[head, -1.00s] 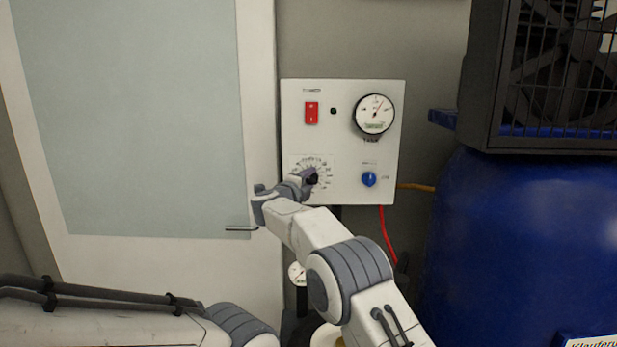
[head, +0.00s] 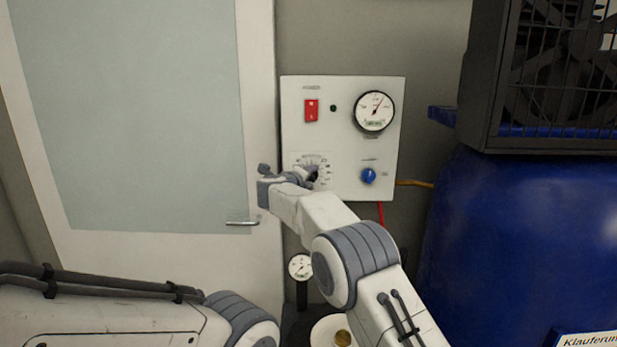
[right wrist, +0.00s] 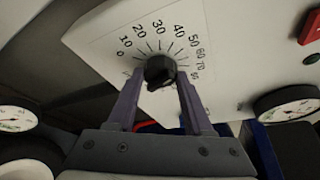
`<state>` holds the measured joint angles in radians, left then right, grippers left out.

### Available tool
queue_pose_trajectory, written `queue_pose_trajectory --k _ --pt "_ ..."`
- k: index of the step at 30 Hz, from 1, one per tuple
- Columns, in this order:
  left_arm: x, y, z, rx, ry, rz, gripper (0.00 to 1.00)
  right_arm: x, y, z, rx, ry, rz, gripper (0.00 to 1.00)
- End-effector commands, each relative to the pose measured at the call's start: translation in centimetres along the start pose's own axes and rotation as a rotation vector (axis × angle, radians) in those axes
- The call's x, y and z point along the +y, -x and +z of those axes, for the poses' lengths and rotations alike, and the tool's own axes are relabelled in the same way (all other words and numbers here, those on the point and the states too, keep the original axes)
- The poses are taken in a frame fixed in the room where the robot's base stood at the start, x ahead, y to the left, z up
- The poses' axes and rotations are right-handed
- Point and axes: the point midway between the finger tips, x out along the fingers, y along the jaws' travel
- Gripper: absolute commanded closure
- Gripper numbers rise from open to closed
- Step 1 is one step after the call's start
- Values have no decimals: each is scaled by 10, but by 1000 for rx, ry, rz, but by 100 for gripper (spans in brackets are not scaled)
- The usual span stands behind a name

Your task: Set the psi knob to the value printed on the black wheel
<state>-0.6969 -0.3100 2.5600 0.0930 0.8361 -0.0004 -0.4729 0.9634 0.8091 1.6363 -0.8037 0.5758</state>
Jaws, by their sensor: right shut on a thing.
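The psi knob is a black knob (right wrist: 160,71) on a white panel, inside a printed scale with numbers from 0 upward. My right gripper (right wrist: 160,76) has a finger on each side of the knob and is shut on it. In the head view the right gripper (head: 309,178) reaches the panel's lower left and covers most of the knob; part of the scale (head: 312,160) shows above. The knob's pointer mark is not clear enough to read. I cannot make out a black wheel with a printed value. My left gripper is outside the view.
The panel (head: 345,137) also carries a red switch (head: 311,111), a round gauge (head: 374,111) and a blue knob (head: 368,176). A blue barrel (head: 520,250) under a fan cage (head: 545,75) stands right. A door (head: 130,120) is left, a small gauge (head: 300,266) below.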

Motion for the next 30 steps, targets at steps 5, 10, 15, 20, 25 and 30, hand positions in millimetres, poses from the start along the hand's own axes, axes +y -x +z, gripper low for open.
queue_pose_trajectory --k 5,10,15,20,25,30 --pt "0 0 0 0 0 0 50 0 -1 -2 3 1 -1 100" --pt "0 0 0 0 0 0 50 0 -1 -1 2 2 -1 19" --pt "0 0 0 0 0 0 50 1 0 0 1 2 0 19" --pt "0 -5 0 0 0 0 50 2 6 0 -1 2 0 19" --pt "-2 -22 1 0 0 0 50 4 29 -1 -2 1 0 19" --pt "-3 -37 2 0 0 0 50 4 65 -1 -2 1 0 19"
